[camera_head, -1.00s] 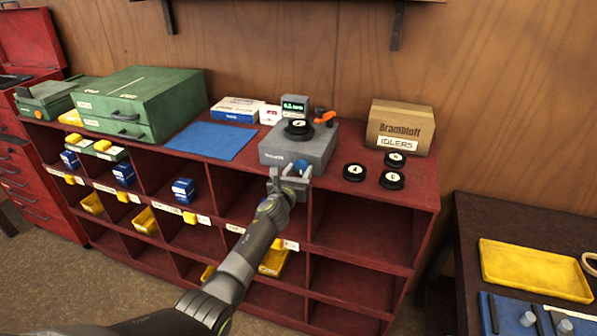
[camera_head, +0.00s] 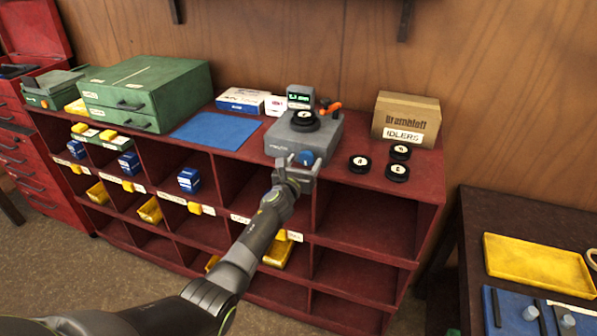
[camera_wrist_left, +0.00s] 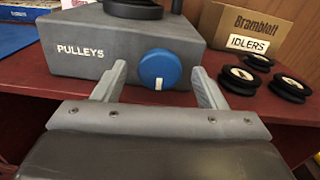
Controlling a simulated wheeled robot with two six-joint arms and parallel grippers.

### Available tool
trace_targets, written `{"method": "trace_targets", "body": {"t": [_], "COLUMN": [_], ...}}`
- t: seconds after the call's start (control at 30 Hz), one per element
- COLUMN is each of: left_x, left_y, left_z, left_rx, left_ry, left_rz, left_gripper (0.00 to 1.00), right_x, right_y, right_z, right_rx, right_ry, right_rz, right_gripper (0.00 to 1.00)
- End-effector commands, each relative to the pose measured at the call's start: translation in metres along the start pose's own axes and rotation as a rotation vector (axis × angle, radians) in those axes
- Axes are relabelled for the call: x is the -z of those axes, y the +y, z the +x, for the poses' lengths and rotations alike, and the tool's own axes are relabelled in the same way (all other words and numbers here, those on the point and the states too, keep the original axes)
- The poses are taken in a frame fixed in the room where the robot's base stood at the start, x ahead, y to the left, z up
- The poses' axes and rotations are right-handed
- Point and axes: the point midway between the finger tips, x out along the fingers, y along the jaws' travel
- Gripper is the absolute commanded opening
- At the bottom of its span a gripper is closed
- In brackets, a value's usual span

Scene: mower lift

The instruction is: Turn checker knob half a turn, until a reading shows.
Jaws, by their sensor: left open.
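The checker (camera_head: 290,148) is a grey box marked PULLEYS on top of the red shelf unit. Its blue knob (camera_wrist_left: 160,69) is on the front face, with a white mark pointing down in the left wrist view. A black pulley (camera_head: 305,121) sits on top of the checker. A small display (camera_head: 300,97) with green characters stands behind it; the characters are too small to read. My left gripper (camera_head: 299,168) is open, its fingers (camera_wrist_left: 160,88) on either side of the knob and a little short of it. My right gripper is not in view.
Several black pulleys (camera_head: 397,172) lie right of the checker, before a cardboard IDLERS box (camera_head: 405,120). A blue mat (camera_head: 215,130) and green drawer cabinet (camera_head: 146,92) are to the left. An orange-handled tool (camera_head: 331,106) lies behind the checker. A yellow tray (camera_head: 537,266) is at right.

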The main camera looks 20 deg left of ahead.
Motion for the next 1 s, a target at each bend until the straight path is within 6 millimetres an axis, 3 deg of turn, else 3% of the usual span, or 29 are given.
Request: {"method": "trace_targets", "body": {"t": [0.5, 1.0], "left_x": [-0.001, 0.002], "left_y": [0.0, 0.0], "left_z": [-0.029, -0.057], "left_rx": [-0.001, -0.002], "left_ry": [0.001, -0.001], "left_rz": [-0.003, -0.003], "left_gripper": [0.66, 0.66], "right_x": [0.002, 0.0], "right_y": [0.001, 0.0], "right_z": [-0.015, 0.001], "right_rx": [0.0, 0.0], "right_ry": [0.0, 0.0], "right_rz": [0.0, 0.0], "right_gripper": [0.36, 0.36]}}
